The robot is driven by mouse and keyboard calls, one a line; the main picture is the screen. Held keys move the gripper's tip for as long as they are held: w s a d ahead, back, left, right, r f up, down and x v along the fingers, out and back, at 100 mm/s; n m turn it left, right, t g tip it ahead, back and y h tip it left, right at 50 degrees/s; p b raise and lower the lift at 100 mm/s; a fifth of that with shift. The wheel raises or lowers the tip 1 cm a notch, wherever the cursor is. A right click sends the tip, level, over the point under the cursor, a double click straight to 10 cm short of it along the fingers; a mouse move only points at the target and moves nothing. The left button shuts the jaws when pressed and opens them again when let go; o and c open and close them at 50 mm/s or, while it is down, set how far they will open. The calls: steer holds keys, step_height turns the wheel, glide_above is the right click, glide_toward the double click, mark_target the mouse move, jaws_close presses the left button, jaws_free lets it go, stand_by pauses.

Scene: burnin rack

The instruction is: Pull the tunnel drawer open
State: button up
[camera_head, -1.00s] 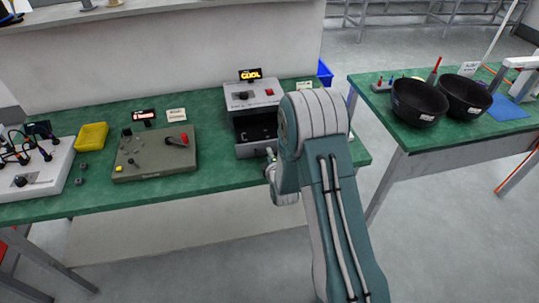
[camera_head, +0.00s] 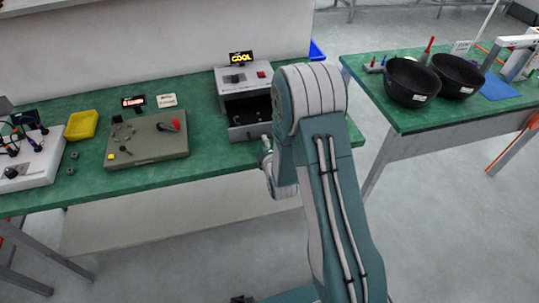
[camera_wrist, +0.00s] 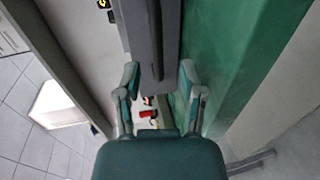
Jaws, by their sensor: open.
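The tunnel (camera_head: 232,78) is a grey box with a black knob, a red switch and a lit "COOL" sign, standing on the green bench. Its front has a dark opening, with the grey drawer front (camera_head: 243,133) low at the bench edge. My gripper (camera_head: 266,146) is at the drawer's right front, partly hidden by my arm. In the wrist view my gripper (camera_wrist: 160,72) is open, with one finger on each side of a dark grey panel (camera_wrist: 150,40), apparently the drawer. I cannot tell whether the fingers touch it.
Left on the bench (camera_head: 208,120) are a grey panel with a red lever (camera_head: 148,146), a yellow tray (camera_head: 82,125) and a white box with cables (camera_head: 35,160). Black bowls (camera_head: 414,84) stand on the right bench. Open floor lies in front and between the benches.

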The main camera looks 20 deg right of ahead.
steer(key=v, duration=0.7)
steer(key=shift+s, duration=0.35)
steer(key=s+r+m+g, duration=0.25)
steer(key=r+m, duration=0.25)
steer(key=r, duration=0.3)
steer(key=s+r+m+g, duration=0.2)
steer(key=r+m+g, duration=0.15)
steer(key=r, duration=0.35)
steer(key=s+r+m+g, duration=0.2)
steer(key=s+r+m, duration=0.2)
steer(key=s, duration=0.6)
steer(key=s+r+m+g, duration=0.2)
steer(key=s+r+m, duration=0.3)
steer(key=s, duration=0.5)
steer(key=shift+s+r, duration=0.15)
steer(key=shift+s, duration=0.1)
